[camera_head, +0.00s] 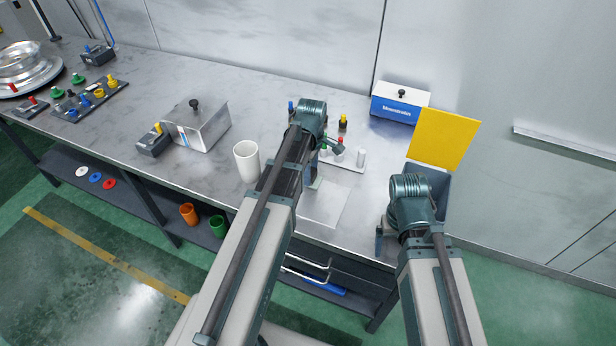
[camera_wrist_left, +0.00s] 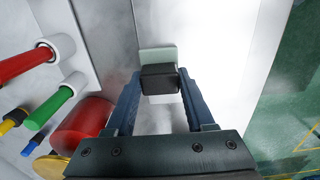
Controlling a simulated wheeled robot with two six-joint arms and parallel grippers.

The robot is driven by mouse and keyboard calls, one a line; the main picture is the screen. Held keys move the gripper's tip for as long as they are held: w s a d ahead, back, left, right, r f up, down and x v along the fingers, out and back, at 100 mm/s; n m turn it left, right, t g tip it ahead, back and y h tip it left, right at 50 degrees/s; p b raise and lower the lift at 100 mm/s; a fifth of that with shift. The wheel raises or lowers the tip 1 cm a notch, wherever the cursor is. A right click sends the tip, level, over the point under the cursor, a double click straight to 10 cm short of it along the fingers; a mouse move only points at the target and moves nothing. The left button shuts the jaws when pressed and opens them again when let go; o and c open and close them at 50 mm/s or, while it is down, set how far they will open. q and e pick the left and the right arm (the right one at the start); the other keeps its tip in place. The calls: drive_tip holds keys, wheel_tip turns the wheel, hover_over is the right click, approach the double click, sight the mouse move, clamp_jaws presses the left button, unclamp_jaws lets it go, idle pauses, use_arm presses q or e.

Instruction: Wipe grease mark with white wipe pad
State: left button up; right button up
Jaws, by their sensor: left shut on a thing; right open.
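My left gripper (camera_wrist_left: 160,88) is shut on the black grip block of the white wipe pad (camera_wrist_left: 158,53). The pad's pale edge shows beyond the block in the left wrist view, over a light plate (camera_wrist_left: 215,70). I cannot tell whether the pad touches the plate. In the head view the left gripper (camera_head: 316,180) is over the far part of that plate (camera_head: 326,207), at the bench's front. I cannot clearly make out a grease mark; the pad and gripper hide part of the plate. My right gripper (camera_head: 382,238) is open near the bench's right end, mostly hidden by its wrist.
A rack (camera_head: 350,163) with white holders and coloured handles stands just behind the plate. A white cup (camera_head: 246,160) stands left of my left arm. A blue-and-white box (camera_head: 400,102) is at the back, near an upright yellow panel (camera_head: 443,138). A metal box (camera_head: 197,125) stands further left.

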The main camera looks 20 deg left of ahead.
use_arm(q)
drive_tip(key=shift+w, duration=0.5)
wheel_tip(320, 180, up, 6)
drive_tip(key=p, duration=0.6)
use_arm(e)
wheel_tip(320, 180, up, 6)
drive_tip(key=shift+r, duration=0.1)
use_arm(q)
wheel_tip(320, 180, up, 3)
drive_tip(key=p, duration=0.3)
drive_tip(key=shift+r, duration=0.15)
use_arm(e)
wheel_tip(320, 180, up, 3)
drive_tip(key=shift+f, duration=0.1)
